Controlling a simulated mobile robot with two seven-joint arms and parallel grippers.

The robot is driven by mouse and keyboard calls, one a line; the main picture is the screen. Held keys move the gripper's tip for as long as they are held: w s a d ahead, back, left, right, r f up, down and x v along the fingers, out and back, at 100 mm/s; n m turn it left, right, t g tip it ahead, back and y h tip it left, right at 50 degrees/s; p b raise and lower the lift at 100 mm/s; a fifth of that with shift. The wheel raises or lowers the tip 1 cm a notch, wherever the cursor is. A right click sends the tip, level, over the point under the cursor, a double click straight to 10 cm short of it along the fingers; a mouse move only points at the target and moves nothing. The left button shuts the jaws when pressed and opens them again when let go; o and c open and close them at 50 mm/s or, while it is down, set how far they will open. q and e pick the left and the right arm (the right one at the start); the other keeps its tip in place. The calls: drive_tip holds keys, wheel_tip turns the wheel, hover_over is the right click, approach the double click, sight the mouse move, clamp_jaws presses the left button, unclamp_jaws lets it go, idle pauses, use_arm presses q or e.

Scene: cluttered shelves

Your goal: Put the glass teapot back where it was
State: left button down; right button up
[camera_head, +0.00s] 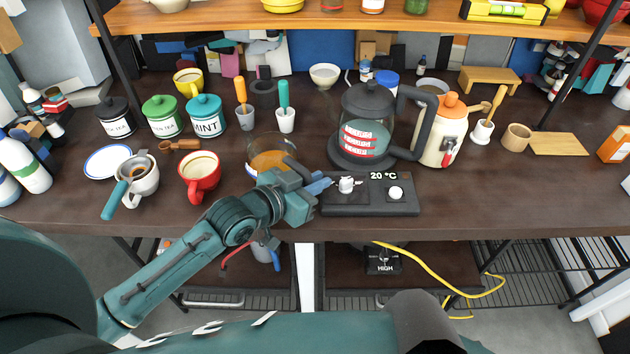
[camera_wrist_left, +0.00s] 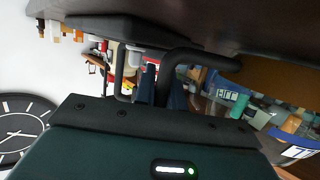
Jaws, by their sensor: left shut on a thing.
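The glass teapot (camera_head: 268,150), a clear vessel with amber liquid, is upright at the front middle of the table. Its dark handle reaches toward the lower right. My left gripper (camera_head: 316,184) is at this handle, to the right of and slightly in front of the vessel, and is shut on it. The fingers hide part of the handle. In the left wrist view a dark curved handle (camera_wrist_left: 205,57) passes by my left gripper's fingers (camera_wrist_left: 162,85). Whether the teapot's bottom touches the table is hidden. My right gripper is not in view.
A large dark kettle (camera_head: 372,125) on a base with a "20 °C" display (camera_head: 385,200) stands just right. A red mug (camera_head: 200,180) and a cup with a strainer (camera_head: 138,182) are left. Cups with tools (camera_head: 286,121) and the MINT jar (camera_head: 205,120) stand behind.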

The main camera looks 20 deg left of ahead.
use_arm(q)
drive_tip(key=c, duration=1.9)
unclamp_jaws()
drive_tip(key=shift+f, duration=0.15)
drive_tip(key=o, duration=0.4)
drive_tip(key=shift+s+r, duration=0.1)
drive_tip(key=shift+r, duration=0.15)
drive_tip(key=v, duration=1.2)
